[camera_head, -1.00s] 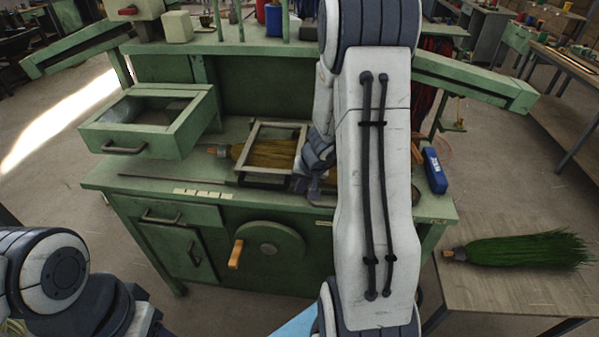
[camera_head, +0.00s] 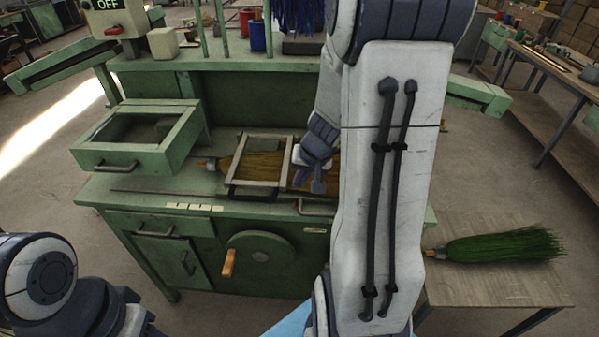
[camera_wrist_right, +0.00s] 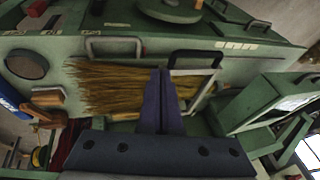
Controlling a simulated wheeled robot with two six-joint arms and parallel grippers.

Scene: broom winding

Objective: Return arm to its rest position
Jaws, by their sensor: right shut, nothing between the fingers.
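My right gripper (camera_head: 312,184) is shut and empty over the right end of the straw broom (camera_head: 258,164) on the green workbench. In the right wrist view its two dark fingers (camera_wrist_right: 160,76) are together in front of the bristles. The broom lies flat under a pale rectangular clamp frame (camera_head: 230,180), with its handle end to the left. My right arm hides part of the bench's right side. My left arm shows only as joints at the lower left; its gripper is out of view.
A raised green tray (camera_head: 165,158) stands at the bench's left. A hand wheel with a wooden handle (camera_head: 229,263) is on the front. A green broom (camera_head: 505,245) lies on a side table (camera_head: 490,285) at right. Cups and posts stand on the upper shelf.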

